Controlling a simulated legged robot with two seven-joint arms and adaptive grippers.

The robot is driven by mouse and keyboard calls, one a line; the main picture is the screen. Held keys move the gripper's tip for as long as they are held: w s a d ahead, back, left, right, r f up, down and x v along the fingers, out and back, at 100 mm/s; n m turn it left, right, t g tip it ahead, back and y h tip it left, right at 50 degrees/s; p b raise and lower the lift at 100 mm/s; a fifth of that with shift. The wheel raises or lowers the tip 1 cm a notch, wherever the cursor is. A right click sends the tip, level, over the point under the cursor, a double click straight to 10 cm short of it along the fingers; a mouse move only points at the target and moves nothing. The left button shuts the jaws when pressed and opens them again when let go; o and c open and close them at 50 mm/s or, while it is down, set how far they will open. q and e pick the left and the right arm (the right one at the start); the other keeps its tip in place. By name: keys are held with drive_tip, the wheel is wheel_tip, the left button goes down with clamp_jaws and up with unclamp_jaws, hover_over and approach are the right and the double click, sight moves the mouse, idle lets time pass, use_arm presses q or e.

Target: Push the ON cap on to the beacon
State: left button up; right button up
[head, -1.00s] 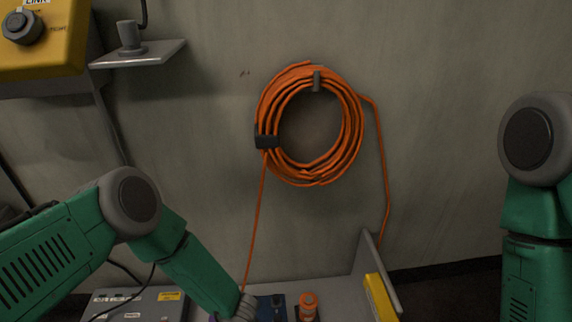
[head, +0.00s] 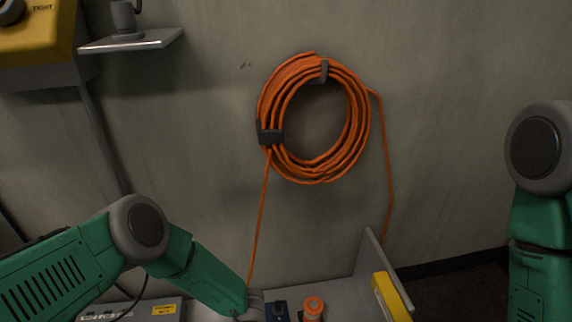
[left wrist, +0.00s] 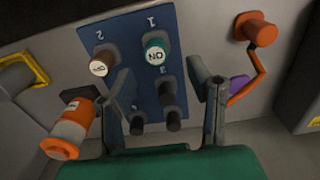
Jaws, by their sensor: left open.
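In the left wrist view, the ON cap (left wrist: 155,52) is a teal cap with a white ON face, standing at position 1 of a blue board (left wrist: 140,18). My left gripper (left wrist: 161,78) is open and empty. Its fingers point at the board, with the ON cap beyond the gap between them and no visible contact. An orange cylinder with a white band (left wrist: 72,128) lies left of the fingers; it may be the beacon, but I cannot tell. It also shows at the bottom of the head view (head: 313,307). My right gripper is out of view.
A brown cap (left wrist: 100,67) sits at position 2, and dark pegs (left wrist: 171,98) stand below. An orange crank (left wrist: 258,32) is right of the board. In the head view, an orange cable coil (head: 315,120) hangs on the wall above a grey side plate (head: 372,255).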

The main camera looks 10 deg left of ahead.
use_arm(q)
drive_tip(key=f, duration=0.3)
drive_tip(key=f+b, duration=0.1)
drive_tip(key=f, duration=0.1)
drive_tip(key=shift+d, duration=0.4)
drive_tip(key=shift+d+f, duration=0.1)
drive_tip(key=shift+f, duration=0.6)
drive_tip(key=shift+a+f, duration=0.15)
drive_tip(key=shift+a, duration=0.2)
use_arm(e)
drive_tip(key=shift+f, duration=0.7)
use_arm(q)
drive_tip(key=shift+d, duration=0.1)
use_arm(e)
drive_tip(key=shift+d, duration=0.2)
use_arm(q)
drive_tip(key=shift+d, duration=0.1)
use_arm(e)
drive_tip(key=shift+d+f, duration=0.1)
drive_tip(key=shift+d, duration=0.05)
use_arm(q)
drive_tip(key=shift+a, duration=0.25)
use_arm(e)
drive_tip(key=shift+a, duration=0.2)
